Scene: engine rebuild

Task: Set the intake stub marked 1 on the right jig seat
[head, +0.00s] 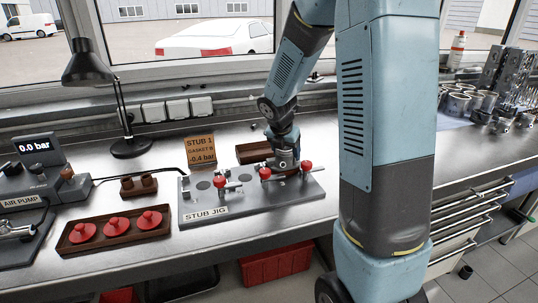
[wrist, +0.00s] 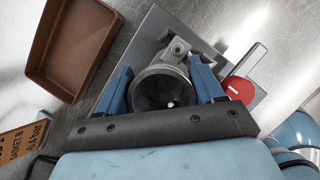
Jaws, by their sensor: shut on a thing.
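The stub jig (head: 250,205) is a grey plate on the bench, with red-knobbed clamps (head: 219,182) and dark round seats. My gripper (head: 287,160) is low over the jig's right part. In the wrist view, its blue fingers (wrist: 160,68) are shut on a grey metal intake stub (wrist: 162,90), whose dark round mouth faces the camera. The jig plate (wrist: 155,28) lies behind the stub, with a red clamp knob (wrist: 238,90) to the right. The right seat is hidden by the stub and gripper. I cannot tell whether the stub touches it, and no number on it is readable.
A brown tray (head: 245,155) lies behind the jig, looking empty in the wrist view (wrist: 45,75). A card (head: 200,150) reads "STUB 1, GASKET B, 0.4 bar". A tray (head: 68,248) of red caps, a lamp (head: 130,148) and the air pump (head: 25,188), showing 0.0 bar, are left.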

